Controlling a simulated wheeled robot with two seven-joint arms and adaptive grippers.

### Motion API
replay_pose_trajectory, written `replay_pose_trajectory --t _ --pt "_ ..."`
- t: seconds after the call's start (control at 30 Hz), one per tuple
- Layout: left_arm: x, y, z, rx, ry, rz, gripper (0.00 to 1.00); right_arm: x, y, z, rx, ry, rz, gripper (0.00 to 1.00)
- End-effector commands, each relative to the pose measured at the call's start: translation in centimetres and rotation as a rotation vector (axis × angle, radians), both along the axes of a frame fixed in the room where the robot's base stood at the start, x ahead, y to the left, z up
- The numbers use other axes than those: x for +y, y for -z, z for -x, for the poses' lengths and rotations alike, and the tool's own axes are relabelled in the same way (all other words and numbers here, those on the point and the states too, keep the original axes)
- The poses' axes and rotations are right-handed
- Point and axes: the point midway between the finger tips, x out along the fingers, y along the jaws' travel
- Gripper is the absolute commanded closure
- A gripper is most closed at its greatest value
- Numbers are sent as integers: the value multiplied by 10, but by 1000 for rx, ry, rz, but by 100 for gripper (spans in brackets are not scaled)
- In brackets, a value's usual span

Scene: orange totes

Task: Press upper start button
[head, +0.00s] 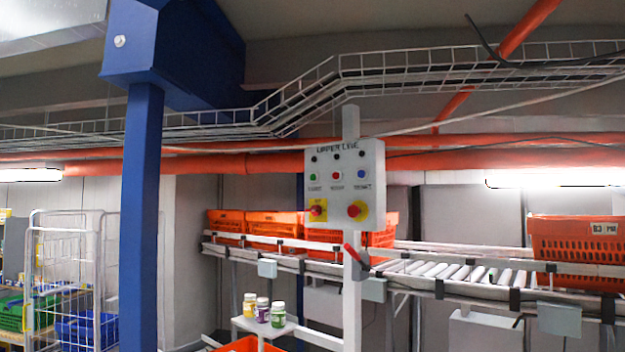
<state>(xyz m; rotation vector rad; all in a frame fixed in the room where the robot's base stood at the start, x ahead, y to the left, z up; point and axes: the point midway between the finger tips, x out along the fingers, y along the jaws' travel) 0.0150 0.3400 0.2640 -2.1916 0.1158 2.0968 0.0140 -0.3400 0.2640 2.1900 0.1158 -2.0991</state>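A light grey control panel (345,198) labelled "UPPER LINE" is mounted on a white post, right of the picture's middle. Its middle row holds a green button (313,177) on the left, a red button (337,175) in the centre and a blue button (361,174) on the right. The small label under the green button seems to read "START". Small dark buttons or lamps sit above this row. Below it are a red knob on yellow (317,209) and a larger red knob on yellow (357,210). Neither of my grippers shows in the head view.
A roller conveyor (450,270) with orange totes (578,240) runs behind the panel. A red-handled lever (352,254) is on the post. Several small bottles (262,310) stand on a white shelf below. A blue column (146,220) and a wire cage trolley (65,270) are at left.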

Motion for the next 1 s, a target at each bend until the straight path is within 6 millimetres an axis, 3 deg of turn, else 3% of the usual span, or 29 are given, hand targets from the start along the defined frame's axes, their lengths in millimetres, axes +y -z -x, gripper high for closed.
replay_pose_trajectory --t 0.1,0.67,1.0 --pt "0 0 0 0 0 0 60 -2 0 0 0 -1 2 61" --pt "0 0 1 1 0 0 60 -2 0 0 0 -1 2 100" --pt "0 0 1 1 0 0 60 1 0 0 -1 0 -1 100"
